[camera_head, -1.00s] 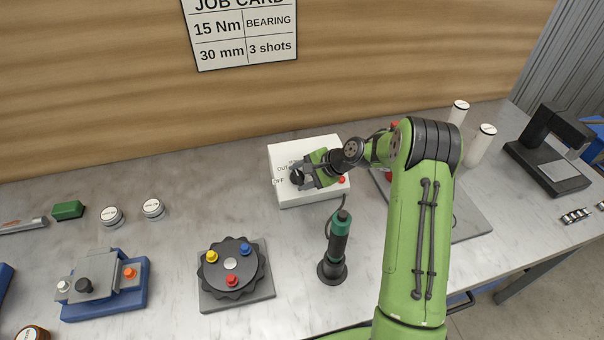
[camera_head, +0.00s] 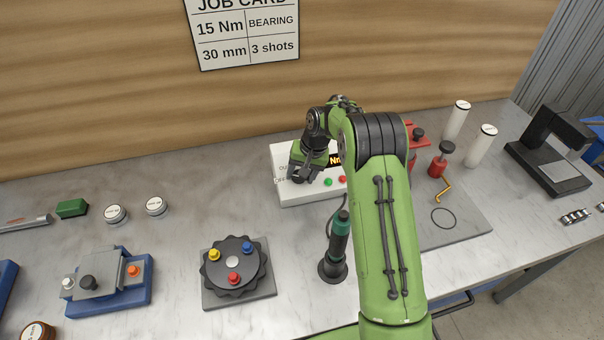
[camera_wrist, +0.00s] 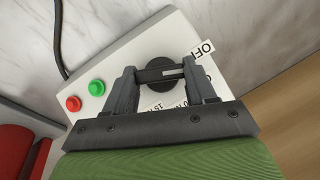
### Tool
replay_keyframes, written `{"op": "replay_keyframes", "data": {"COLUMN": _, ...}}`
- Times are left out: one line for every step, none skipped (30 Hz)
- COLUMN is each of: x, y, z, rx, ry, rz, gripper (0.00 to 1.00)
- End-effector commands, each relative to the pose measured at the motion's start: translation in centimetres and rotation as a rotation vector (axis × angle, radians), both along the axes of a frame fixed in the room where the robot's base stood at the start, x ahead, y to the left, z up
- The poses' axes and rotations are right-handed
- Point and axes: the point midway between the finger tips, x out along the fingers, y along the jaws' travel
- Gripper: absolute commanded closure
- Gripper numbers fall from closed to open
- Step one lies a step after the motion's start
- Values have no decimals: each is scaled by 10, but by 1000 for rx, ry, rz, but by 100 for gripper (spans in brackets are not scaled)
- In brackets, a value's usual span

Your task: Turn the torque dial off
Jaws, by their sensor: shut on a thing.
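The white control box (camera_head: 291,189) stands on the bench below the job card. It has a dark display, a green button (camera_head: 328,182) and a red button (camera_head: 342,179). The black torque dial (camera_wrist: 158,85) is on the box's top face in the wrist view. My gripper (camera_wrist: 165,75) is shut on the dial's bar, one finger at each end. The bar's light mark points toward the OFF label (camera_wrist: 207,48). Other labels under the gripper, one reading 15, are partly hidden. In the head view my gripper (camera_head: 299,177) covers most of the dial.
A green-topped screwdriver (camera_head: 338,240) stands in a holder just in front of the box. A round dial plate with coloured knobs (camera_head: 232,265) is at front left. A grey mat with red tools (camera_head: 455,215) lies to the right.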

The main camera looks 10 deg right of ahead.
Motion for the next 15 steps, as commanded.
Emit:
{"op": "replay_keyframes", "data": {"x": 1, "y": 2, "z": 0, "rx": -30, "ry": -2, "rz": 33, "gripper": 75}}
{"op": "replay_keyframes", "data": {"x": 1, "y": 2, "z": 0, "rx": -46, "ry": -2, "rz": 53, "gripper": 75}}
{"op": "replay_keyframes", "data": {"x": 1, "y": 2, "z": 0, "rx": -69, "ry": -2, "rz": 76, "gripper": 75}}
{"op": "replay_keyframes", "data": {"x": 1, "y": 2, "z": 0, "rx": -85, "ry": -2, "rz": 95, "gripper": 75}}
{"op": "replay_keyframes", "data": {"x": 1, "y": 3, "z": 0, "rx": -101, "ry": -2, "rz": 112, "gripper": 75}}
{"op": "replay_keyframes", "data": {"x": 1, "y": 2, "z": 0, "rx": -121, "ry": -1, "rz": 134, "gripper": 75}}
{"op": "replay_keyframes", "data": {"x": 1, "y": 3, "z": 0, "rx": -135, "ry": -1, "rz": 151, "gripper": 75}}
{"op": "replay_keyframes", "data": {"x": 1, "y": 3, "z": 0, "rx": -148, "ry": -1, "rz": 165, "gripper": 75}}
{"op": "replay_keyframes", "data": {"x": 1, "y": 3, "z": 0, "rx": -166, "ry": -2, "rz": 184, "gripper": 75}}
{"op": "replay_keyframes", "data": {"x": 1, "y": 3, "z": 0, "rx": -178, "ry": -2, "rz": 197, "gripper": 75}}
{"op": "replay_keyframes", "data": {"x": 1, "y": 3, "z": 0, "rx": -189, "ry": -2, "rz": 210, "gripper": 75}}
{"op": "replay_keyframes", "data": {"x": 1, "y": 4, "z": 0, "rx": -202, "ry": -2, "rz": 225, "gripper": 75}}
{"op": "replay_keyframes", "data": {"x": 1, "y": 4, "z": 0, "rx": -212, "ry": -2, "rz": 236, "gripper": 75}}
{"op": "replay_keyframes", "data": {"x": 1, "y": 3, "z": 0, "rx": -221, "ry": -2, "rz": 245, "gripper": 75}}
{"op": "replay_keyframes", "data": {"x": 1, "y": 4, "z": 0, "rx": -231, "ry": -2, "rz": 256, "gripper": 75}}
